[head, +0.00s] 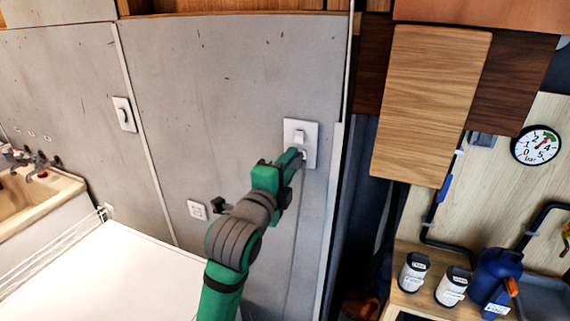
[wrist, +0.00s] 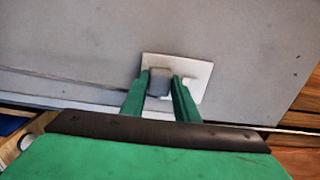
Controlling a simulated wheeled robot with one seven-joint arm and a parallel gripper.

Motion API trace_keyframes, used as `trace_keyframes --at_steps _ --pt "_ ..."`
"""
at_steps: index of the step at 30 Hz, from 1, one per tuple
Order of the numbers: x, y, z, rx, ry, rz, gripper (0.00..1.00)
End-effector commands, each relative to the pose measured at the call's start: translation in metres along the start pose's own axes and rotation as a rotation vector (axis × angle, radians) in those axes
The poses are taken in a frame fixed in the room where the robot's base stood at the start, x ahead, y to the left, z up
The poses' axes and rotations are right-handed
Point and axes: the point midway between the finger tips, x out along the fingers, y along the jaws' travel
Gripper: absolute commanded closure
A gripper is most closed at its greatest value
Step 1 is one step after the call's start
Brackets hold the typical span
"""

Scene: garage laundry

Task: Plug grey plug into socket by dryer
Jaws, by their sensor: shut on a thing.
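The white socket plate (head: 309,134) with a rocker switch is on the grey wall panel, above and right of the white appliance top. My gripper (head: 297,158) reaches up to the lower half of this plate. In the wrist view, my gripper (wrist: 162,77) has its two green fingers shut on the grey plug (wrist: 159,84). The plug lies over the face of the socket plate (wrist: 200,72), with the switch (wrist: 188,82) beside the right finger. The plug looks at or against the plate; its pins are hidden, so I cannot tell if they are in.
The white appliance top (head: 110,275) lies at lower left, beside a sink (head: 45,190). Other wall fittings are a switch plate (head: 124,114) and a low outlet (head: 197,210). A wooden cabinet (head: 432,105) and a shelf with canisters (head: 412,272) are to the right.

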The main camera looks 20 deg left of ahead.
Motion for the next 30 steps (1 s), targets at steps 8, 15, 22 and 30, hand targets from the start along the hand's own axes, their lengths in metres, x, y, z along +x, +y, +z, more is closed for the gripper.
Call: trace_keyframes --at_steps 8,15,22,30 --pt "0.003 0.000 0.002 0.001 -0.002 -0.001 0.92" --pt "0.005 0.000 0.007 0.001 -0.011 0.000 0.92" --pt "0.008 0.000 0.008 0.001 -0.011 0.000 0.63" --pt "0.009 -0.001 0.005 0.001 -0.008 -0.002 0.51"
